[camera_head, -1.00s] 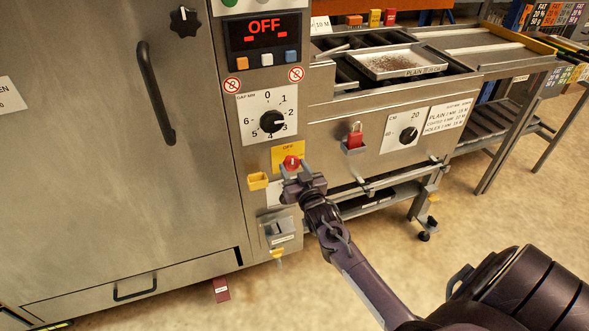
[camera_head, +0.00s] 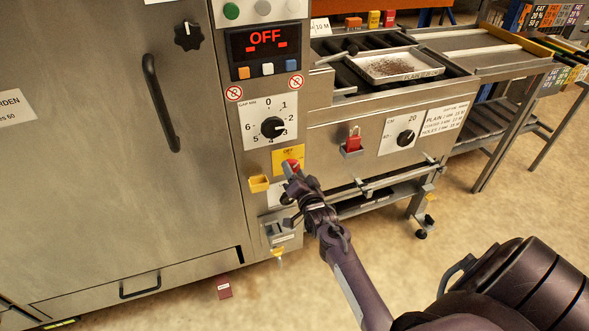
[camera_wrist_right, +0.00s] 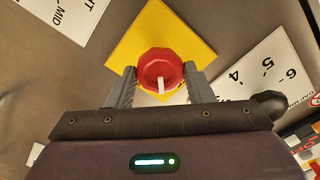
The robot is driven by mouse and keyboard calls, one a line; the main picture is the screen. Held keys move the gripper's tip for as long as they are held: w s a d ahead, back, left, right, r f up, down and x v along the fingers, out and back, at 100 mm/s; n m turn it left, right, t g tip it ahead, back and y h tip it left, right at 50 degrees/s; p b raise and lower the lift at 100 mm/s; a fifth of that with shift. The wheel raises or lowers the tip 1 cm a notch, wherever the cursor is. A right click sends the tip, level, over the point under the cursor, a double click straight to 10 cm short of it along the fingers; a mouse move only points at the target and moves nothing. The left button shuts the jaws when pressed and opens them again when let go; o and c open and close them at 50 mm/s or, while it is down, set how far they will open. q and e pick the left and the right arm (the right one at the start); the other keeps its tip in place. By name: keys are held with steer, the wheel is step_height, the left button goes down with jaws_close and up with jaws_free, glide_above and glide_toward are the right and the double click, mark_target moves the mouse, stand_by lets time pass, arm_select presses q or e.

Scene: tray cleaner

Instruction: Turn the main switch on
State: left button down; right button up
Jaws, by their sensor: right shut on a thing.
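The main switch is a red round knob (camera_head: 290,165) on a yellow plate (camera_head: 281,157) marked OFF, on the machine's front column. In the right wrist view the red knob (camera_wrist_right: 160,70) sits between the two grey fingers, with a white mark on its face. My right gripper (camera_head: 291,171) is shut on the knob and hides part of it; it also shows in the right wrist view (camera_wrist_right: 161,84). The display (camera_head: 265,41) above reads OFF in red. My left gripper is not in view.
A gap dial (camera_head: 272,127) is above the switch, and a yellow holder (camera_head: 259,184) is left of it. A red padlock (camera_head: 354,142) hangs to the right. A tray (camera_head: 392,67) sits on the conveyor. A dark red block (camera_head: 224,288) lies on the floor.

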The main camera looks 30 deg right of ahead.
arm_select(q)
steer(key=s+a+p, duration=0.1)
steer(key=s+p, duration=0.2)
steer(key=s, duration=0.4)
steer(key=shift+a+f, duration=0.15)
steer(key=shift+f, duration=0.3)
arm_select(e)
steer(key=shift+m, duration=4.5)
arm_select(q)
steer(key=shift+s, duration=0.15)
arm_select(e)
steer(key=o, duration=1)
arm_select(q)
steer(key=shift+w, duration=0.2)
